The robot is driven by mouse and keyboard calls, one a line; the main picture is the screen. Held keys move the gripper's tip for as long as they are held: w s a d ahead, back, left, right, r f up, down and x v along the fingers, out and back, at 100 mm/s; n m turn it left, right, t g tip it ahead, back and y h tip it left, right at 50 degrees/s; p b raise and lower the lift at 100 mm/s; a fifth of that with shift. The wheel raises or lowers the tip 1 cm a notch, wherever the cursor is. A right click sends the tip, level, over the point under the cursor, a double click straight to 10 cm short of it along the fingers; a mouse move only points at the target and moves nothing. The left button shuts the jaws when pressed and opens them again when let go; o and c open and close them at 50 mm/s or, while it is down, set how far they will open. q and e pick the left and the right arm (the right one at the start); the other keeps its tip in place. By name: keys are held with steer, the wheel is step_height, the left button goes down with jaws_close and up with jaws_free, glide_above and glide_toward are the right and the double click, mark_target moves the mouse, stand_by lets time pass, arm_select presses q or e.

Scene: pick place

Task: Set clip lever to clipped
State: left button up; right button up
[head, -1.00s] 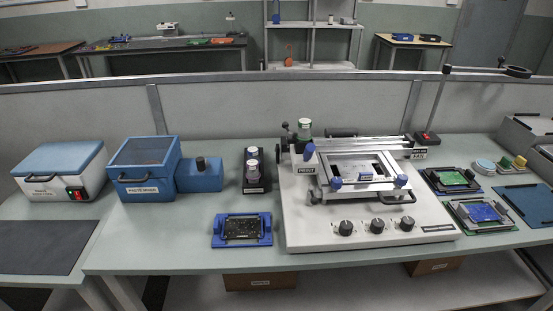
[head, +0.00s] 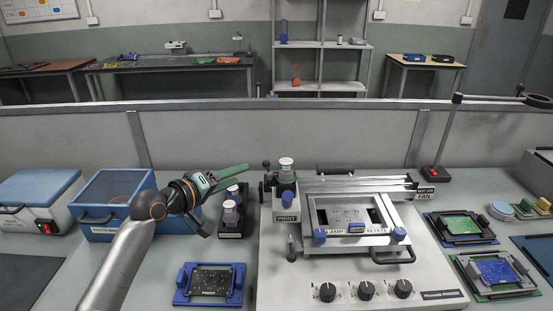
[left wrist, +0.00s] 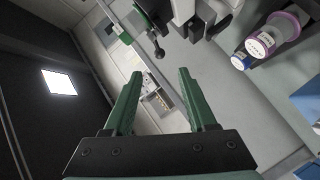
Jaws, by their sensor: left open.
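The white printing machine (head: 450,285) stands on the bench with a metal frame (head: 355,248) on it. I cannot tell for sure which part is the clip lever. The frame carries blue knobs at its left (head: 319,236) and right (head: 398,233) front corners. A small dark-knobbed lever (head: 291,255) stands left of it, and a blue lever (head: 287,200) stands above the PRINT label. My left gripper (head: 240,172) is open and empty, in the air left of the machine, touching none of these parts. Its green fingers show apart in the left wrist view (left wrist: 160,75). My right gripper is not visible.
Labelled jars (head: 231,212) stand in a black holder below my left gripper. A blue box (head: 105,222) is behind my arm. A blue-framed board (head: 209,285) lies left of the machine. Green (head: 460,227) and blue (head: 497,270) boards lie right of it.

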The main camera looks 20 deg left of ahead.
mark_target(263, 165)
arm_select(q)
steer(key=x, duration=1.2)
steer(key=shift+r, duration=0.15)
steer(key=shift+c, duration=0.4)
jaws_close()
